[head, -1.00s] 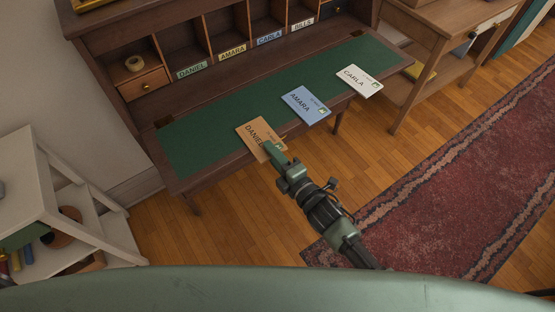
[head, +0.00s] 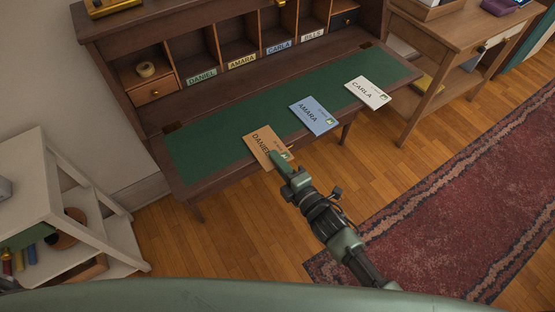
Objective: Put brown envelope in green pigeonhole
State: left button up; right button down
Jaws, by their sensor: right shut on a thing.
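A brown envelope (head: 262,143) marked DANIEL lies at the front edge of the desk's green writing surface, overhanging it a little. My right gripper (head: 279,160) is at its near right corner, shut on the envelope; the fingertips partly cover its corner. The green pigeonhole (head: 196,60) is the open compartment above the green DANIEL label (head: 202,77), at the left of the row. It looks empty. My left gripper is not in view.
A blue envelope (head: 314,115) marked AMARA and a white envelope (head: 368,92) marked CARLA lie to the right on the desk. Pigeonholes labelled AMARA, CARLA and BILLS stand beside the green one. A white shelf (head: 52,190) stands at left.

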jog(key=shift+s+d+f, duration=0.1)
jog(key=r+p, duration=0.1)
jog(key=s+d+r+p, duration=0.1)
jog(key=p, duration=0.1)
jog(key=s+r+p, duration=0.1)
jog(key=r, duration=0.1)
jog(key=shift+s+d+p, duration=0.15)
jog(key=shift+d+p, duration=0.15)
jog(key=shift+d, duration=0.05)
jog(key=shift+r, duration=0.1)
